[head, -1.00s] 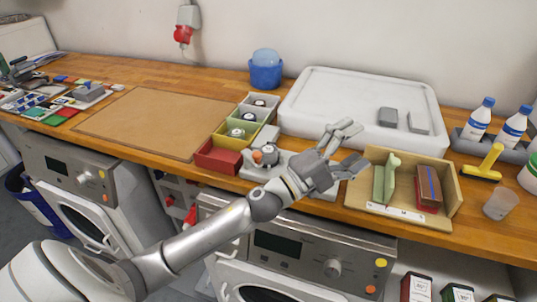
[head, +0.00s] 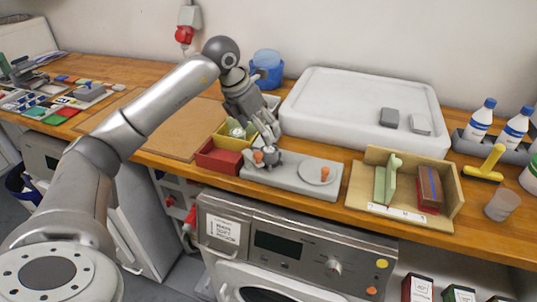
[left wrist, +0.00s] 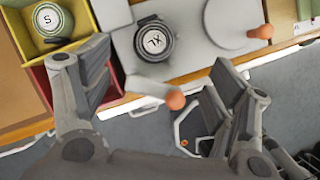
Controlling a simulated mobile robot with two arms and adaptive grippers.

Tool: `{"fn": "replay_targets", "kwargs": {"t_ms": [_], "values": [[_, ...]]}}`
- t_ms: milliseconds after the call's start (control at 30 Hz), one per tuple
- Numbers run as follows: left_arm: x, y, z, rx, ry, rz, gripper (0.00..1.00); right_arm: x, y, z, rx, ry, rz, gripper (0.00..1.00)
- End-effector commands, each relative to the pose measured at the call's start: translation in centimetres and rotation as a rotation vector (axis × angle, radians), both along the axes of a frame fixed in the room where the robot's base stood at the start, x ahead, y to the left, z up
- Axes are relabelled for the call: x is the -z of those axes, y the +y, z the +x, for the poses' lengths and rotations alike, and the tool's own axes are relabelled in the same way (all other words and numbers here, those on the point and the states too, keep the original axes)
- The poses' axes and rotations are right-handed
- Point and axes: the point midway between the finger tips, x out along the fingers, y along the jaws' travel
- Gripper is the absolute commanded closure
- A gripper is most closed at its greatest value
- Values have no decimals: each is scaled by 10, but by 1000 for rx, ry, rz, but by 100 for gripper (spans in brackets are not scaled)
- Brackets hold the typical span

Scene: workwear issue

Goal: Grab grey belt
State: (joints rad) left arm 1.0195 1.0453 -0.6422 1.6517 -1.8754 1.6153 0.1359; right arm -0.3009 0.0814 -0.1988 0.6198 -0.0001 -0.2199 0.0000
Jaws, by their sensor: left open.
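A dark grey coiled belt with a round white XL label (left wrist: 155,42) lies on the grey fixture (left wrist: 190,52). In the head view this coil (head: 271,156) is partly hidden by my fingers. A second, lighter grey coil with an S label (left wrist: 50,20) sits in the yellow bin; it also shows in the head view (head: 236,130). My left gripper (head: 264,138) is open and points down over the fixture. My right gripper is not in view.
The yellow bin (head: 225,143) and red bin (head: 218,160) stand left of the fixture. The fixture has orange knobs (head: 325,173) and a round plate. A wooden box (head: 456,196) stands to the right, a white lidded tub (head: 330,100) behind. The brown mat (head: 190,130) is clear.

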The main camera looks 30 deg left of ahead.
Motion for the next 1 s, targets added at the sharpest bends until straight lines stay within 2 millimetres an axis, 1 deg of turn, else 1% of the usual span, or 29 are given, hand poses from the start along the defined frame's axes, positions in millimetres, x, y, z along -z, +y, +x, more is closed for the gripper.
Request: {"fn": "replay_targets", "kwargs": {"t_ms": [67, 300, 467, 567, 700, 800, 900, 1000], "values": [[5, 5, 1, -10, 12, 15, 20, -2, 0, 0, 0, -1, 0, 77], [39, 1, 14, -8, 11, 13, 20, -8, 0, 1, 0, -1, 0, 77], [51, -1, 19, -8, 10, 13, 20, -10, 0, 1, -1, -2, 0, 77], [59, -2, 22, -8, 12, 12, 20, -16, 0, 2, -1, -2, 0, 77], [79, -3, 29, -7, 13, 12, 20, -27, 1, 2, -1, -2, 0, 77], [91, -4, 35, -7, 11, 11, 20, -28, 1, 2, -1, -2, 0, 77], [98, -4, 37, -7, 8, 12, 20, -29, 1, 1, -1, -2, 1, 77], [100, -4, 38, -6, 8, 13, 20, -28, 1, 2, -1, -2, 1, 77]]}}
